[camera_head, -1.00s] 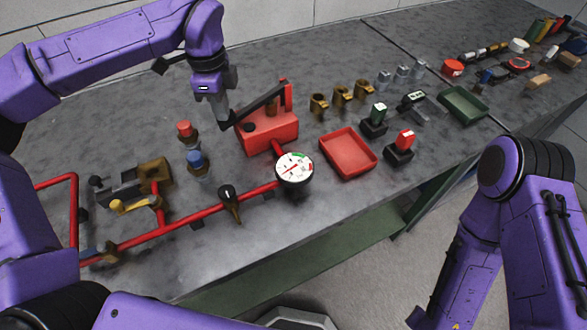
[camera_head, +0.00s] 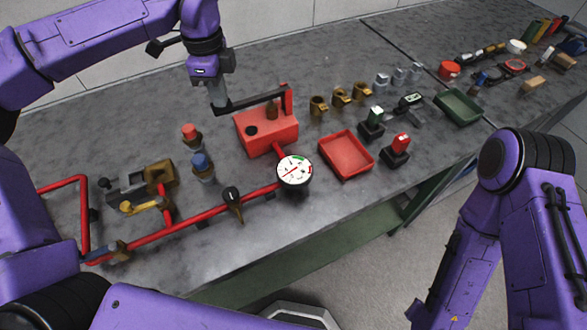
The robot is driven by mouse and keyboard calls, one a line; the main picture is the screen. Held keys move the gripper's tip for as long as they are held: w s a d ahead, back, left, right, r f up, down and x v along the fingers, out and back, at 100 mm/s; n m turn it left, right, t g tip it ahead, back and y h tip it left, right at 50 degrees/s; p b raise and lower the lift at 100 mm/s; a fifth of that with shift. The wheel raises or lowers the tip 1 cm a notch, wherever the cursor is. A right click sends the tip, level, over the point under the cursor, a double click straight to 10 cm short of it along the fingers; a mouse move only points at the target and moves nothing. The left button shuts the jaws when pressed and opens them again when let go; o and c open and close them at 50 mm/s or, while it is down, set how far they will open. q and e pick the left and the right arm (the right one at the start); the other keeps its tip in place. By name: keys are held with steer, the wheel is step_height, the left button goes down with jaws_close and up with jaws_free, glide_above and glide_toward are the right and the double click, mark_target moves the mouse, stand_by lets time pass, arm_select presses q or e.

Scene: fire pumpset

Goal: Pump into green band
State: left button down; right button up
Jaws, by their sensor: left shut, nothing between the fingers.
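The red pump box (camera_head: 262,137) stands on the bench in the middle of the head view, with a red upright at its right end. Its black lever (camera_head: 252,101) runs from the upright toward the left and lies nearly level above the box. My left gripper (camera_head: 217,107) is shut, with its fingertips at the lever's left end; I cannot tell whether they touch it. The round white gauge (camera_head: 293,171) sits in front of the pump, with a green band at its upper right and a red needle too small to read surely. My right gripper is not visible.
A red pipe (camera_head: 165,233) with a black-handled valve (camera_head: 232,196) runs left from the gauge. A red tray (camera_head: 346,154) lies right of the pump. Red-capped (camera_head: 190,135) and blue-capped (camera_head: 201,165) fittings stand left of it. Clear bench lies in front of the pipe.

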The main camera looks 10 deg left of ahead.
arm_select(q)
steer(key=shift+f, duration=0.1)
step_height(320, 180, down, 5)
steer(key=b, duration=0.5)
steer(key=shift+f, duration=0.1)
stand_by(0.3)
steer(key=shift+r+p, duration=1.8)
steer(key=shift+r, duration=0.95)
steer(key=shift+f, duration=0.15)
